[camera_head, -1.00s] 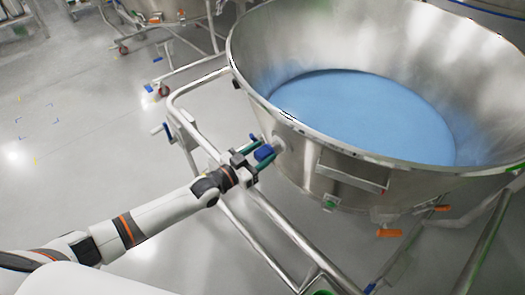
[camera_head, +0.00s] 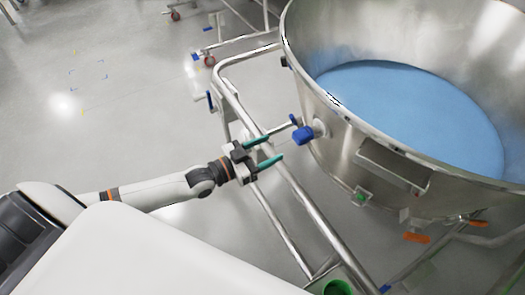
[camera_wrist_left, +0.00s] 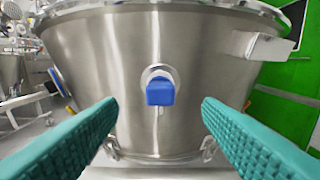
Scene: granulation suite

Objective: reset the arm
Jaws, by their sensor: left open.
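My left gripper (camera_head: 273,149) has teal fingers and is open and empty. It is beside the steel bowl, near the frame rail, a short way left of a blue knob (camera_head: 303,136) on the bowl's wall. In the left wrist view the blue knob (camera_wrist_left: 160,92) shows ahead, centred between the two spread teal fingers, with a visible gap and no contact. My left arm (camera_head: 155,192) reaches in from the lower left. My right gripper is in neither view.
The large steel bowl (camera_head: 345,135) holds blue material (camera_head: 410,110) and has a handle on its wall. A tubular frame rail (camera_head: 300,195) runs beside and below my gripper. Orange parts (camera_head: 417,238) hang under the bowl. Open grey floor (camera_head: 110,120) lies to the left.

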